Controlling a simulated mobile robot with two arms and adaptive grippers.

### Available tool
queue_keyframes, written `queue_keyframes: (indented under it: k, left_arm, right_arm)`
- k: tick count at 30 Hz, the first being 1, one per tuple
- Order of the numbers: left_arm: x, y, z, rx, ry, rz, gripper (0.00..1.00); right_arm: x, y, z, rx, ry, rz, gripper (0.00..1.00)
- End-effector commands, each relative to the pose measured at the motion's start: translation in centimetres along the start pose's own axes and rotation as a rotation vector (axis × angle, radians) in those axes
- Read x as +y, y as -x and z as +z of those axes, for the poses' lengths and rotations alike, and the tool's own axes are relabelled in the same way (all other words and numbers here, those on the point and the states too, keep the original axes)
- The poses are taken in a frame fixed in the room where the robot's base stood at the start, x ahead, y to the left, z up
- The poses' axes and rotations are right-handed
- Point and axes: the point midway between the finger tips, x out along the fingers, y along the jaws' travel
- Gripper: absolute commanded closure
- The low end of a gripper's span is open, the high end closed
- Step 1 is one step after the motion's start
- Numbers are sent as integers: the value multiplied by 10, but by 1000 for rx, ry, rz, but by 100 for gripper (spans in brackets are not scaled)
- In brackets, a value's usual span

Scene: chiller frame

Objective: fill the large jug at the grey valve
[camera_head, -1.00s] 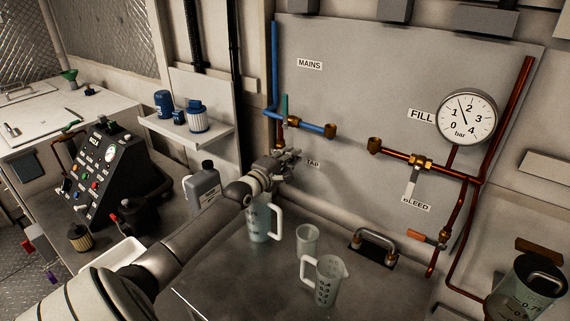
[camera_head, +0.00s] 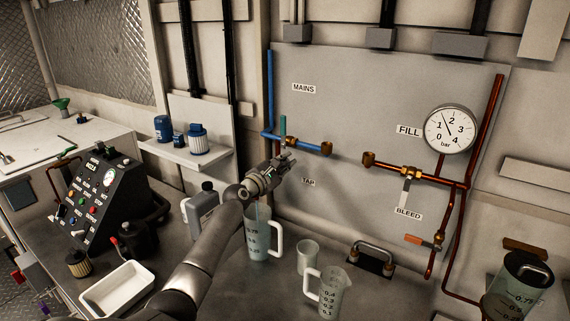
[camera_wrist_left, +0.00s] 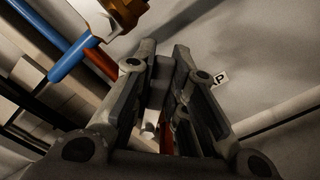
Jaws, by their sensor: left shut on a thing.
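The large jug (camera_head: 258,246), clear with a white handle and measuring marks, stands upright on the bench below my left gripper; its fill level is hard to read. My left gripper (camera_head: 287,160) is at the wall panel, just below the brass fitting with the teal lever (camera_head: 283,126) and above the TAP label (camera_head: 308,182). In the left wrist view my left gripper (camera_wrist_left: 165,62) has its fingers close together, with a small pale grey piece (camera_wrist_left: 149,130) between them. It appears shut on the grey valve's handle, mostly hidden by the fingers. My right gripper is out of view.
A small jug (camera_head: 330,292) and a beaker (camera_head: 307,257) stand right of the large jug. A grey canister (camera_head: 203,210) and a white tray (camera_head: 118,289) are left. A pressure gauge (camera_head: 450,129) and copper pipes are on the panel's right.

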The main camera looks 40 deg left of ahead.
Motion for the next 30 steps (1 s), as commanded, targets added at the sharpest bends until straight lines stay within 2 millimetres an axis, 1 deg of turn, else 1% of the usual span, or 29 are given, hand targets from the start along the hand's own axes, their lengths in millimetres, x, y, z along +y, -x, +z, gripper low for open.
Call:
queue_keyframes:
  k: [1,7,12,21,22,24,26,27,30]
  left_arm:
    - [1,0,0,1,20,-2,100]
    - [3,0,-1,2,63,-2,100]
    - [3,0,-2,2,73,-3,100]
    - [3,0,-2,2,73,-3,100]
    - [3,0,-2,2,73,-3,82]
    - [3,0,-2,2,72,-3,73]
    - [3,0,-1,2,72,-2,66]
    - [3,0,-1,2,72,-2,63]
    - [4,0,-1,1,71,-1,63]
  right_arm:
    - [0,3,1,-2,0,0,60]
    - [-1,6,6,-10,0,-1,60]
    - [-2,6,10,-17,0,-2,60]
    - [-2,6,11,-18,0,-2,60]
    - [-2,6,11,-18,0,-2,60]
    - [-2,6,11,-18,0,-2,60]
    - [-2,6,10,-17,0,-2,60]
    - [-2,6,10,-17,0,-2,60]
    - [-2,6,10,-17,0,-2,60]
